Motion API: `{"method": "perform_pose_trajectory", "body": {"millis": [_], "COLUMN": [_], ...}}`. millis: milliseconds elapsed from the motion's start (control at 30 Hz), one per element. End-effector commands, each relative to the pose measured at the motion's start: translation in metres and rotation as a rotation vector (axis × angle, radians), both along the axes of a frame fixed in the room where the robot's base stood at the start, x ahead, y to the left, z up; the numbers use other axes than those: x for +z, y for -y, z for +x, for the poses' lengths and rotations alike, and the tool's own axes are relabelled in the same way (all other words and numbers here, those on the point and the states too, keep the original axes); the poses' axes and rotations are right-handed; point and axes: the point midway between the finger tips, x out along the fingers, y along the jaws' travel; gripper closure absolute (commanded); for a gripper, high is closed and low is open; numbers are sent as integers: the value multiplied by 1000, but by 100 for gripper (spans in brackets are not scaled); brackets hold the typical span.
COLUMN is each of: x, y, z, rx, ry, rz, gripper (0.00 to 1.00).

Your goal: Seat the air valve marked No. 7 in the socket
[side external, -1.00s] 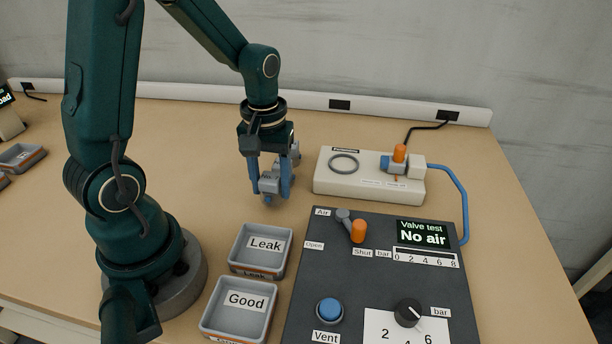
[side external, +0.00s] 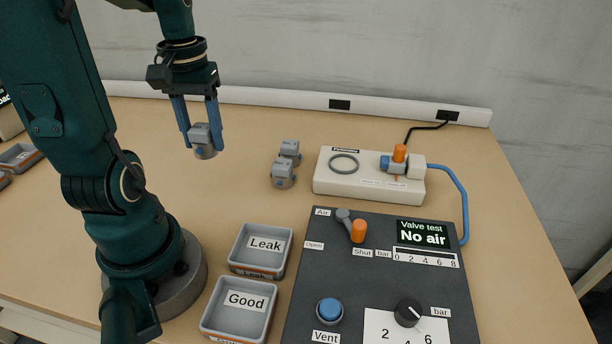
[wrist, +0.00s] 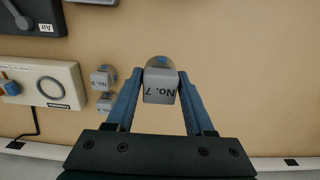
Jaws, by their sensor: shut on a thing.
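My gripper (side external: 203,130) is shut on a grey valve (side external: 203,141), held in the air above the table at the back left. In the wrist view the valve (wrist: 160,88) sits between the blue fingers (wrist: 160,95) and reads "No. 7", upside down in the picture. The socket is a dark ring (side external: 344,163) on the cream test block (side external: 335,187), and nothing stands on it. The ring (wrist: 50,88) also shows empty in the wrist view. An orange-topped clamp (side external: 399,155) is at the block's right end.
Leak (side external: 288,262) and Good (side external: 272,320) trays are empty. The control panel (side external: 375,275) shows "No air".

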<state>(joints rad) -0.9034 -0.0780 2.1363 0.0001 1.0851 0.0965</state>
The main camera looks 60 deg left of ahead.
Motion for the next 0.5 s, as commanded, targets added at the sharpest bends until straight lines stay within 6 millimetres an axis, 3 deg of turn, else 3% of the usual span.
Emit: {"method": "perform_pose_trajectory", "body": {"millis": [167, 500], "x": [19, 50], "y": [-15, -33], "z": [12, 76], "rx": [109, 221], "ry": [3, 0], "rz": [4, 1], "gripper": [100, 100]}}
